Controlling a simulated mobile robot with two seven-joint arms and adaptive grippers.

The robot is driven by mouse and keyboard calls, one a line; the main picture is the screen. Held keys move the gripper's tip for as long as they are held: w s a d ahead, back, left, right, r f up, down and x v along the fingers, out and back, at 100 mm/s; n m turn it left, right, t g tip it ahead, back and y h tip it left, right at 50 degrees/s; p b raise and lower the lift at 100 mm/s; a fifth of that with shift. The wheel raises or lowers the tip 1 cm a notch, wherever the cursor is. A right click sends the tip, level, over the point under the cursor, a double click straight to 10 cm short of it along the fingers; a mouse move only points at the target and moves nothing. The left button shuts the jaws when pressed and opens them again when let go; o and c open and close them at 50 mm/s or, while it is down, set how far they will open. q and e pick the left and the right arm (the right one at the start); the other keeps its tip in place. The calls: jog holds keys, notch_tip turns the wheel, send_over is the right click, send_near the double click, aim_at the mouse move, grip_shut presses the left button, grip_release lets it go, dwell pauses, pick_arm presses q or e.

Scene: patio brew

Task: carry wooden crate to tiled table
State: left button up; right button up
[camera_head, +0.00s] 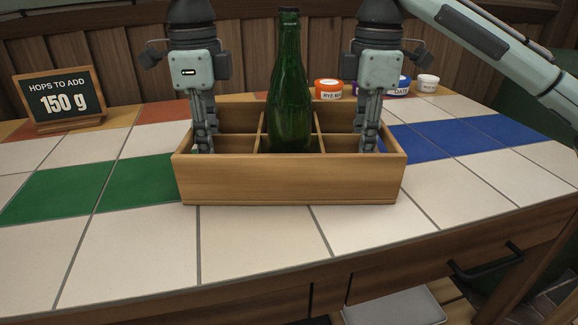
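The wooden crate (288,180) stands level on the tiled table (262,240), near the middle. It has dividers, and a green glass bottle (290,100) stands upright in it. My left gripper (203,145) points down at the crate's left end wall, and my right gripper (369,145) points down at its right end wall. Their fingertips reach below the crate's rim. The fingers are seen nearly edge-on, so I cannot tell whether either is closed on a wall. The crate's underside is hidden.
Tiles left, right and in front of the crate are clear.

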jog(key=shift+r, duration=0.2)
pick_arm(q)
notch_tip(320, 180, up, 12)
pick_arm(e)
notch_tip(320, 180, up, 12)
jog(key=shift+f, duration=0.2)
dwell(0.5)
